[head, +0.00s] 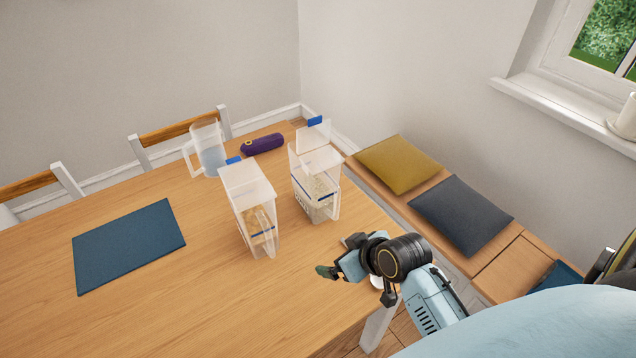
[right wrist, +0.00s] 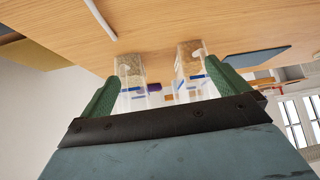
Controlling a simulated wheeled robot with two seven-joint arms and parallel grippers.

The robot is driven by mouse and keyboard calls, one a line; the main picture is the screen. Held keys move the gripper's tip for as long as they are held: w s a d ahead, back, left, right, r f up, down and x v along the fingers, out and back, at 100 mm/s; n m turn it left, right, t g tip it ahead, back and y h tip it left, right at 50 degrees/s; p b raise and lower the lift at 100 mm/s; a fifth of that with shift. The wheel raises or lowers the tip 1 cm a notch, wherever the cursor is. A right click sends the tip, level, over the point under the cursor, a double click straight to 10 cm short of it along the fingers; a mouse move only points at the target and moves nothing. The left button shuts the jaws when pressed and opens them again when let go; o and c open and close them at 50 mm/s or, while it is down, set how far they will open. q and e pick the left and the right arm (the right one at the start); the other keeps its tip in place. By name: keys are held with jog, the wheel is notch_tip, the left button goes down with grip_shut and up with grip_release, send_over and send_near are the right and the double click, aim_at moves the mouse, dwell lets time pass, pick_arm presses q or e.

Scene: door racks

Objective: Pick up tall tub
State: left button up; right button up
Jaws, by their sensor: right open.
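Two clear plastic tubs stand upright on the wooden table; I cannot tell for sure which is the tall tub. The left one (head: 247,196) is narrow with a pale lid and tan contents. The right one (head: 316,186) holds pale grains and has its lid raised. In the right wrist view, which is upside down, the grain tub (right wrist: 131,68) is at left and the other tub (right wrist: 190,62) at right, both beyond the fingers. My right gripper (head: 340,268) is open and empty near the table's right edge, apart from both tubs. My left gripper is out of view.
A clear jug (head: 209,150) and a purple case (head: 262,144) stand behind the tubs. A blue mat (head: 130,243) lies at left. A bench with an ochre cushion (head: 398,163) and a grey cushion (head: 460,214) is at right. The table's front is clear.

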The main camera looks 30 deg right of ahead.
aim_at(328, 167)
jog(key=w+d+r+m+t+h, duration=0.1)
jog(key=w+d+r+m+t, duration=0.1)
jog(key=w+d+r+t, duration=0.6)
jog(key=w, duration=0.3)
jog(key=w+f+g, duration=0.1)
jog(key=w, duration=0.2)
jog(key=w+f+g, duration=0.1)
jog(key=w, duration=0.2)
jog(key=shift+d, duration=0.2)
jog(key=shift+r+x, duration=0.1)
jog(key=shift+x, duration=1.5)
jog(key=shift+r+x, duration=0.15)
jog(key=shift+x, duration=1.45)
jog(key=shift+a, duration=0.1)
jog(key=c, duration=1.5)
jog(key=shift+r, duration=0.1)
